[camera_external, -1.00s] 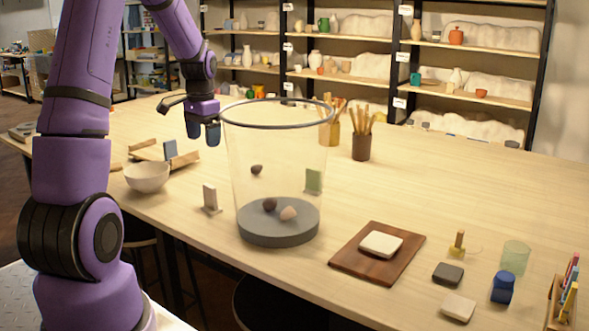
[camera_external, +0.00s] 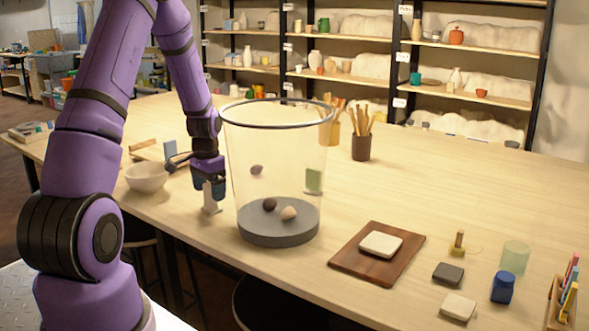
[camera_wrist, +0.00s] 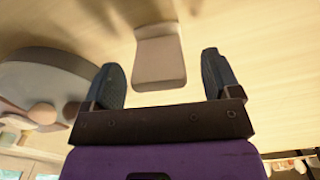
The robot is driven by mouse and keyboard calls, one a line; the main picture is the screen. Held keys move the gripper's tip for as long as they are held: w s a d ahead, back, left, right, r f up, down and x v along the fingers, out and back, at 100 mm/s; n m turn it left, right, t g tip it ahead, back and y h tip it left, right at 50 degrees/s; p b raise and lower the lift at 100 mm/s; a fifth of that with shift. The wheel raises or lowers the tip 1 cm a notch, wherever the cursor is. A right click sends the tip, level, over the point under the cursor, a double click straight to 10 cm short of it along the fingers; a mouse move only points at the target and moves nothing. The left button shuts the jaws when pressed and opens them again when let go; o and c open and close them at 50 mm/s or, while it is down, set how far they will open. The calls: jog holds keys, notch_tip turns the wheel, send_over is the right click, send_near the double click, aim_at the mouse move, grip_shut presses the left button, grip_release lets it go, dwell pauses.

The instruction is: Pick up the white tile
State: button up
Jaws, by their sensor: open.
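A pale tile (camera_external: 211,203) stands upright on a small foot on the table, left of the clear bin. My gripper (camera_external: 210,188) is right above it, pointing down, and hides its upper part. In the wrist view the pale tile (camera_wrist: 159,62) shows between the two dark fingers of my open gripper (camera_wrist: 161,60), with a gap on each side. It is not held. Two other whitish tiles lie flat: one on the brown board (camera_external: 381,244), one at the table's front (camera_external: 458,307).
The tall clear bin (camera_external: 279,232), with pebbles inside, stands close to the right of my gripper. A white bowl (camera_external: 147,177) is close on the left. A brown board (camera_external: 349,262), dark block (camera_external: 448,273) and blue jar (camera_external: 503,288) are further right.

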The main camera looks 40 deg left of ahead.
aim_at(211, 208)
jog(key=shift+f, duration=1.55)
jog(key=c, duration=1.1)
jog(key=shift+o, duration=0.2)
jog(key=shift+r, duration=0.1)
